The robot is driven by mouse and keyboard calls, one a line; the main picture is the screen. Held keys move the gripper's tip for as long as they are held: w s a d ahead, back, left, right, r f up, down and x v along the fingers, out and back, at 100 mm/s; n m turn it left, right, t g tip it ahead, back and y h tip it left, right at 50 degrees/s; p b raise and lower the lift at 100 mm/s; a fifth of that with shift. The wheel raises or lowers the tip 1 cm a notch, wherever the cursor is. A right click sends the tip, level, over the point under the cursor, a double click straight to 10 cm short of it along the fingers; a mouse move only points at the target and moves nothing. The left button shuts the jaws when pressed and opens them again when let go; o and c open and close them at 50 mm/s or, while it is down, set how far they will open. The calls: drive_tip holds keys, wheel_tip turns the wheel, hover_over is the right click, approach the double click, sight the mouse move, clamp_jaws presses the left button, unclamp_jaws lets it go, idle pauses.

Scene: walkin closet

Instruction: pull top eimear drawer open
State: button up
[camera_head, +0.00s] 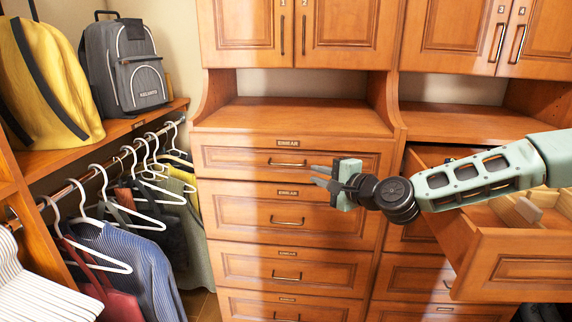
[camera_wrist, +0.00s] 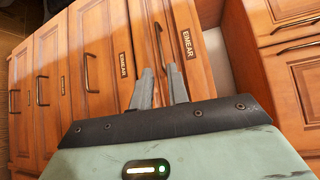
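The top Eimear drawer (camera_head: 235,161) is a shut wooden drawer front under a dark "EIMEAR" label (camera_head: 288,143) in the middle cabinet. Its metal bar handle (camera_head: 288,163) is visible in the head view. My gripper (camera_head: 318,177) is in front of the cabinet, right of and slightly below that handle in the picture, with fingers pointing left. In the wrist view, the gripper (camera_wrist: 161,72) has its two grey fingers apart and nothing between them. The handle (camera_wrist: 159,45) shows just beyond the fingertips, roughly in line with the gap. No contact with the handle is visible.
More shut drawers (camera_head: 287,222) are stacked below. A drawer (camera_head: 520,262) in the right column stands open beneath my forearm. Hanging clothes (camera_head: 130,255) line the left side, with a grey backpack (camera_head: 125,70) and a yellow bag (camera_head: 45,85) above. The middle countertop (camera_head: 290,116) is clear.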

sight(288, 165)
drive_tip(key=p+x, duration=0.1)
drive_tip(key=x, duration=1.2)
drive_tip(key=shift+p, duration=0.3)
clamp_jaws()
